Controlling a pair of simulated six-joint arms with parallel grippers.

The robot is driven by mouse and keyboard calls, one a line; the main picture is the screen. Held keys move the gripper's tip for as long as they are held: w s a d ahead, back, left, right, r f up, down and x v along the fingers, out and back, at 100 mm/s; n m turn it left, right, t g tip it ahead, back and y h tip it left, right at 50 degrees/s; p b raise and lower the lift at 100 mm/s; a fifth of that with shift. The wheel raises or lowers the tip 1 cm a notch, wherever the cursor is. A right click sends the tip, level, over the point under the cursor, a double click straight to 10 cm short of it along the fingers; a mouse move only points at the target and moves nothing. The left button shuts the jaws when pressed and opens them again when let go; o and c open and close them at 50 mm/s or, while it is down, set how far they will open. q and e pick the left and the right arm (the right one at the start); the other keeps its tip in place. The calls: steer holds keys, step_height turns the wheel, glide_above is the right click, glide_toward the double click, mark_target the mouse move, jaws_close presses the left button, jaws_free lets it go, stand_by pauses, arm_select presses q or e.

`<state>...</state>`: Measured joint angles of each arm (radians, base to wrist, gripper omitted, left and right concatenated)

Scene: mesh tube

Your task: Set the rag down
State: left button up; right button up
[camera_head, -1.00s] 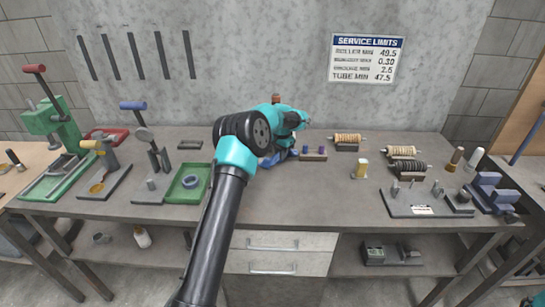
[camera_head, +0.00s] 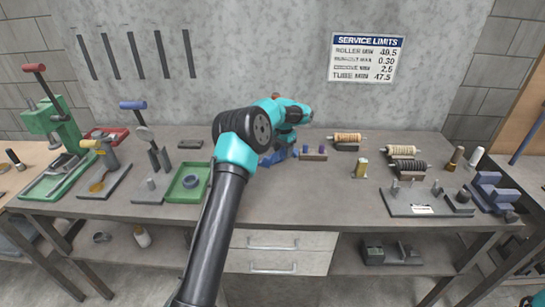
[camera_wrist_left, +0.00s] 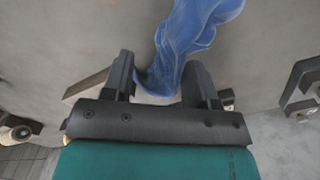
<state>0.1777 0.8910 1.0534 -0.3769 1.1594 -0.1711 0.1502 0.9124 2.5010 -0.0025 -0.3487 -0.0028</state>
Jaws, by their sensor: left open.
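The blue rag (camera_head: 277,157) lies crumpled on the workbench, partly hidden behind my left arm. In the left wrist view the rag (camera_wrist_left: 184,42) runs from the upper middle down to a narrow end between my left fingers. My left gripper (camera_wrist_left: 160,60) is open, with one finger on each side of that end; I cannot tell whether either touches it. In the head view my left arm hides most of this gripper. My right gripper is not in view.
A wooden-topped block (camera_head: 313,153) stands right of the rag. Several spools, such as this one (camera_head: 347,138), and a grey fixture plate (camera_head: 420,203) are farther right. A green tray (camera_head: 170,193) is on the left. The bench front middle is clear.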

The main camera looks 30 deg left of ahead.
arm_select(q)
steer(key=shift+d+r, duration=0.1)
steer(key=shift+r, duration=0.25)
steer(key=d+r, duration=0.3)
steer(key=r, duration=0.4)
steer(key=shift+c, duration=0.4)
